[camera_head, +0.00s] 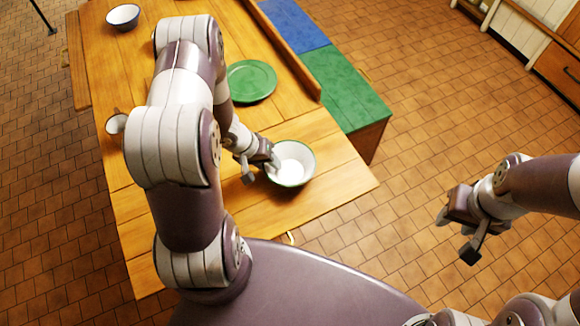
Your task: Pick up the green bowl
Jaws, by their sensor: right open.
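A white bowl with a thin green rim (297,174) stands upright near the front right corner of the wooden table (335,185). It is the only bowl with green on it in view. My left gripper (261,168) is at the bowl's left edge. Its fingers look apart, one at the rim and the other outside it to the left; I cannot tell whether it touches the bowl. My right gripper (457,236) is open and empty, over the floor to the right of the table.
A green plate (251,81) lies behind the bowl. A bowl with a dark blue rim (123,16) stands at the far left, and a small cup (116,124) is partly hidden by my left arm. A blue and green chest (345,90) adjoins the table's right side.

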